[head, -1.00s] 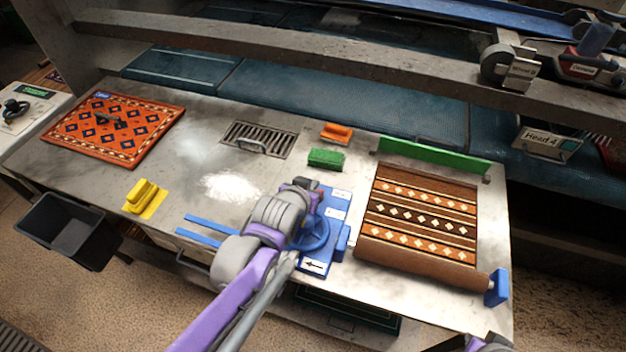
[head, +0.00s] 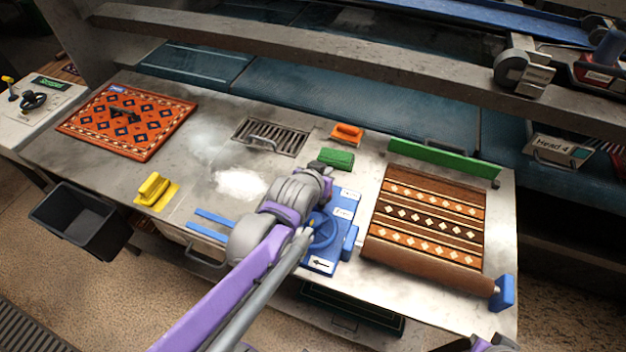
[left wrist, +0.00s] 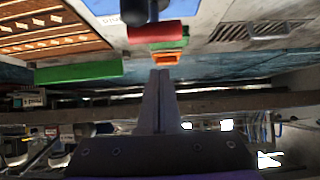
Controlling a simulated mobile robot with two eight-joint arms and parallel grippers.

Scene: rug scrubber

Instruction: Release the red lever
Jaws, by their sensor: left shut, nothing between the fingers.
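A blue device (head: 346,214) with white labels and an arrow stands near the front of the metal table. My left gripper (head: 322,166) is over its far end, fingers shut and empty. My left arm covers much of the device in the head view, and the red lever cannot be made out there. In the left wrist view, a red bar (left wrist: 156,33), which looks like the red lever, lies just beyond a dark round part. The shut fingertips (left wrist: 160,74) appear close to it; I cannot tell whether they touch. My right gripper is not clearly seen.
A green brush (head: 337,159) and an orange brush (head: 347,133) lie beyond the device. A patterned rug (head: 425,217) on a roller is to its right. A drain grate (head: 270,137), a white powder patch and a yellow brush (head: 156,190) are to the left.

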